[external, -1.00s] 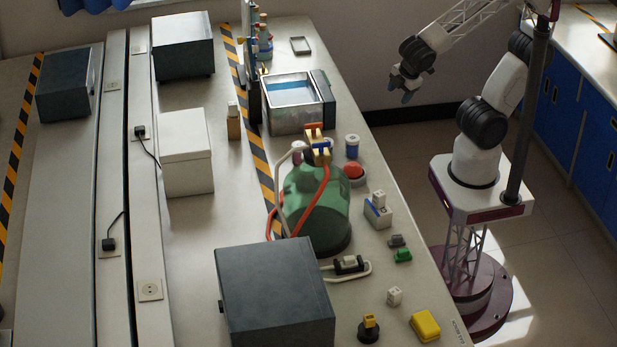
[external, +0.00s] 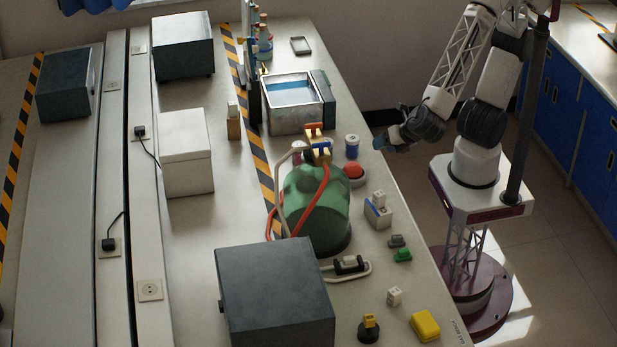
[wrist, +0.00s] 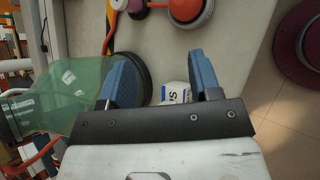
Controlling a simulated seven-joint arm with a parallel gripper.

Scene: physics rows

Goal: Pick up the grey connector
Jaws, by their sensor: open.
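The grey connector (external: 396,240) is a small dark-grey block on the bench near its right edge, just behind a similar green block (external: 403,255). I cannot make out the grey connector in the wrist view. My gripper (external: 383,142) is off the bench's right edge, near the blue-lidded jar, well behind the grey connector in the external view. In the wrist view my gripper (wrist: 160,80) shows two blue fingers spread apart with nothing held between them. A white block with lettering (wrist: 176,93) shows beyond the fingers.
A green glass bottle (external: 312,205) with red tubing stands left of the connector. A white-and-blue block (external: 378,210), a red button (external: 354,171) and a blue-lidded jar (external: 351,146) line the right edge. A yellow block (external: 425,326) and a small white block (external: 394,296) lie nearer the front.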

